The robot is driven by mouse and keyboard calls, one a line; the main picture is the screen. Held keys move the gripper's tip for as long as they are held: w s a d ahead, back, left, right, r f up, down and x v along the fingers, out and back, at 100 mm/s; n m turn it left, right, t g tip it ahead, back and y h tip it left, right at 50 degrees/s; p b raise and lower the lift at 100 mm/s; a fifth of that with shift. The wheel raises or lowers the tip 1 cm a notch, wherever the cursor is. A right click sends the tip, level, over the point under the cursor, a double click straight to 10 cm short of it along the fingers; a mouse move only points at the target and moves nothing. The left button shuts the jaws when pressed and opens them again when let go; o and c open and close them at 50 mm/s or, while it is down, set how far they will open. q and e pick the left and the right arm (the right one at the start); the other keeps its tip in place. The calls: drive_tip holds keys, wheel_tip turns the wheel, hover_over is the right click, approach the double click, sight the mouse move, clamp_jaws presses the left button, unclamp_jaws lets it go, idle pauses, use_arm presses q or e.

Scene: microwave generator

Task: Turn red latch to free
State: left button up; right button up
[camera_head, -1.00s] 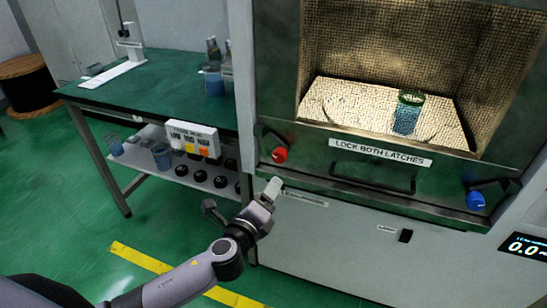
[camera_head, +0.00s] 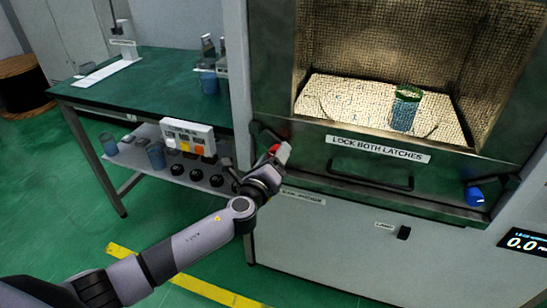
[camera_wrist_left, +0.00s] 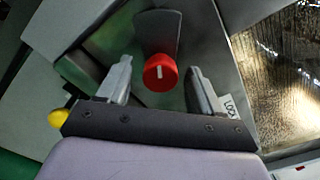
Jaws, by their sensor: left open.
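The red latch (camera_wrist_left: 160,73) is a round red knob with a white mark on a dark lever plate, in the middle of the left wrist view. In the head view a bit of the red latch (camera_head: 274,148) shows, mostly hidden by my gripper. My left gripper (camera_wrist_left: 160,85) is open, with one finger on each side of the knob and gaps on both sides. It also shows in the head view (camera_head: 280,158) at the lower left corner of the microwave door. My right gripper is in neither view.
A blue latch (camera_head: 475,196) sits at the door's lower right. A dark handle (camera_head: 370,181) runs below the "LOCK BOTH LATCHES" label (camera_head: 378,148). A blue beaker (camera_head: 404,112) stands inside the lit chamber. A green-topped bench (camera_head: 150,92) stands at the left.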

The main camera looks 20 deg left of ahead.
use_arm(q)
drive_tip(key=shift+c, duration=0.4)
drive_tip(key=c, duration=1)
drive_tip(key=shift+n+b, duration=2.45)
drive_tip(key=shift+n, duration=6.45)
